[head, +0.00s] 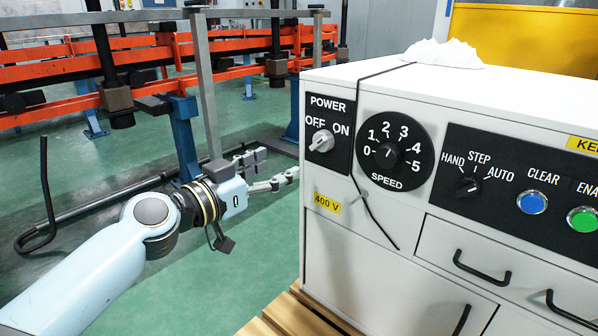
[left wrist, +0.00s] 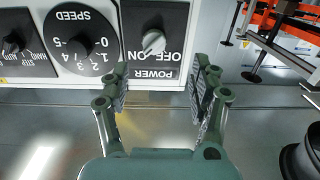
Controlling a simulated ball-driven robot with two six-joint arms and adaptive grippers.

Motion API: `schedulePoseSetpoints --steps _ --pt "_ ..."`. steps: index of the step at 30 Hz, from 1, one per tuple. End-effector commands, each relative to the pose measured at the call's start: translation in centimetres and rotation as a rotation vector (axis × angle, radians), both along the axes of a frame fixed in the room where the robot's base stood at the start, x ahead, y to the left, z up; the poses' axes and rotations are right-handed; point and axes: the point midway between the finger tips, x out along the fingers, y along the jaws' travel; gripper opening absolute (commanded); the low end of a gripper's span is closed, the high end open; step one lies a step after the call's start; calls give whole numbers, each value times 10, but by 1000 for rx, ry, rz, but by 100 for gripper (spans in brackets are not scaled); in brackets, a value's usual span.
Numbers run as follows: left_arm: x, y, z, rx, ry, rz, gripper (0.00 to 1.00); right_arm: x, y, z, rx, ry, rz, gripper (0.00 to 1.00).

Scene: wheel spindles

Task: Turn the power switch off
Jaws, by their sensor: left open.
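The power switch (head: 321,141) is a pale knob on a black panel marked POWER, OFF and ON, at the left end of the white cabinet (head: 370,300). Its bar looks tilted toward ON. The switch also shows upside down in the left wrist view (left wrist: 153,42), beyond the gap between the fingers. My left gripper (head: 277,168) is open and empty, to the left of the cabinet and below the switch's height, apart from it. Its two fingers show in the left wrist view (left wrist: 160,82). My right gripper is not in view.
The speed dial (head: 388,152) sits right of the power panel, then the mode knob (head: 468,187), a blue button (head: 532,202) and a green button (head: 583,219). A dark cable (head: 365,200) hangs down the cabinet front. Orange rails (head: 60,75) stand behind.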

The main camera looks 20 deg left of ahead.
Motion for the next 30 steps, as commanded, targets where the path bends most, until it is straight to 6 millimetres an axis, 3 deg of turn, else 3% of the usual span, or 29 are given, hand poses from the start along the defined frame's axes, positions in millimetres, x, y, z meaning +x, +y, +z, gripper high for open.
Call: schedulePoseSetpoints --steps 6,18,30 --pt "22 -11 16 -7 -38 -10 63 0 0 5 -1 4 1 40" --pt "91 -36 13 -5 -32 -11 63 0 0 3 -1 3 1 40" --pt "102 -40 12 -4 -31 -11 63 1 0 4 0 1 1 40"
